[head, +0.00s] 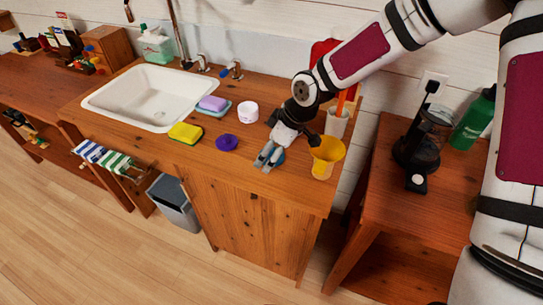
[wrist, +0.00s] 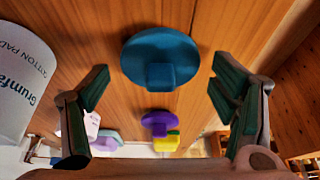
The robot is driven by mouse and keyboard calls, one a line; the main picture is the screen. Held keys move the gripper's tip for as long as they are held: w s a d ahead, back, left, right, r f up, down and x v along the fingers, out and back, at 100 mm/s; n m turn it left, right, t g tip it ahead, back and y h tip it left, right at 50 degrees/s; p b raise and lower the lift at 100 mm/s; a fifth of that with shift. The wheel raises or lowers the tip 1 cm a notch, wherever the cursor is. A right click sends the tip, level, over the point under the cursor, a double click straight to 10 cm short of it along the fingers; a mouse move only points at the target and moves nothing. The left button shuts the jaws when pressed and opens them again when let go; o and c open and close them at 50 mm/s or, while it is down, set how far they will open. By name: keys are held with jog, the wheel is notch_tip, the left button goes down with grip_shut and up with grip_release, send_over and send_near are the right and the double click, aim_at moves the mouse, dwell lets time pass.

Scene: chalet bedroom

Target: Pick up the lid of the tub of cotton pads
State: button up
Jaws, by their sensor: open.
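The white tub printed "COTTON PADS" (wrist: 20,80) stands at the left of the wrist view, cut off by the frame edge; I cannot single it out in the head view. A round teal lid with a knob (wrist: 160,52) lies on the wooden counter, ahead of and between my fingers. In the head view only a bit of the teal lid (head: 279,157) shows behind my gripper (head: 265,163). My gripper is open and empty, pointing down close over the counter; its fingers also show in the wrist view (wrist: 165,100). A smaller purple lid with a knob (head: 227,142) lies farther left.
A yellow cup (head: 326,160) stands just right of my gripper, with a utensil holder (head: 337,124) behind it. A white jar (head: 248,112), yellow sponge (head: 186,133) and purple soap (head: 212,103) lie to the left, near the sink (head: 150,95).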

jog(key=c, duration=0.8)
jog(key=shift+c, duration=0.2)
